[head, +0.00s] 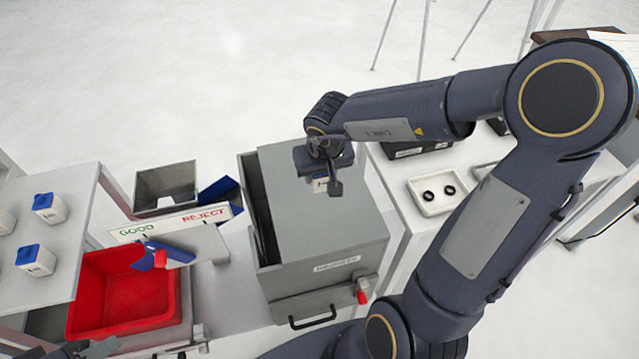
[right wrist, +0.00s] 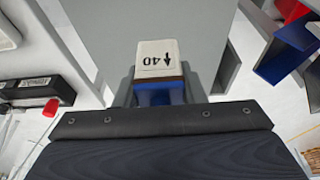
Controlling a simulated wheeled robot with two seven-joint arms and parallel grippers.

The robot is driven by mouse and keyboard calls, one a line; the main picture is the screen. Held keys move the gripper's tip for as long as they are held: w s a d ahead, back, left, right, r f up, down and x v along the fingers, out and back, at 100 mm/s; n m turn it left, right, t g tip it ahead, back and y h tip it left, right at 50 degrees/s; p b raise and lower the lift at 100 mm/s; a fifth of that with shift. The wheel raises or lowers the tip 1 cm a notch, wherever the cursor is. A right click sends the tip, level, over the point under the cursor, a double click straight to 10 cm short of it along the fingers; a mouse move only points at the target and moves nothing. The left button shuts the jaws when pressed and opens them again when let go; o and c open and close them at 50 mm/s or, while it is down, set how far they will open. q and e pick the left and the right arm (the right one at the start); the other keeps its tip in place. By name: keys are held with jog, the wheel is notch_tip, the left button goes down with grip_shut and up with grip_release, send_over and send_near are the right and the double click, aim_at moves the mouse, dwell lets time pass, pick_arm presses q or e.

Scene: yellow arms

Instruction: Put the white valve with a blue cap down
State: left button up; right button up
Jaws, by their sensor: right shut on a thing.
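My right gripper (head: 322,186) is shut on a white valve with a blue cap and holds it over the top of the grey box-shaped machine (head: 335,240). In the right wrist view the valve's white body (right wrist: 158,57) shows a "40" and an arrow. Its blue cap (right wrist: 158,95) is between the fingers of the gripper (right wrist: 165,92). In the head view the valve (head: 320,184) is mostly hidden by the gripper. I cannot tell whether it touches the machine. Part of my left gripper (head: 90,348) shows at the lower left edge; its jaws are unclear.
Similar blue-capped valves (head: 48,207) stand on the left table (head: 75,245). A red bin (head: 85,318) lies below a GOOD/REJECT sign (head: 170,224). A white tray (head: 425,208) with two black rings is on the right table. The machine has a red-tipped lever (head: 362,297) in front.

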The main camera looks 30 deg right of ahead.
jog(key=w+f, duration=0.1)
jog(key=w+d+f, duration=0.1)
jog(key=f, duration=0.1)
jog(key=w+d+f+b, duration=0.1)
jog(key=shift+w+f, duration=0.1)
jog(key=shift+f, duration=0.3)
jog(key=x, duration=0.1)
jog(key=b+x, duration=0.1)
jog(key=x, duration=0.1)
jog(key=shift+s+f, duration=0.2)
jog(key=shift+f, duration=0.25)
jog(key=shift+r, duration=0.1)
jog(key=o, duration=1)
jog(key=shift+f, duration=0.2)
jog(key=shift+r, duration=0.1)
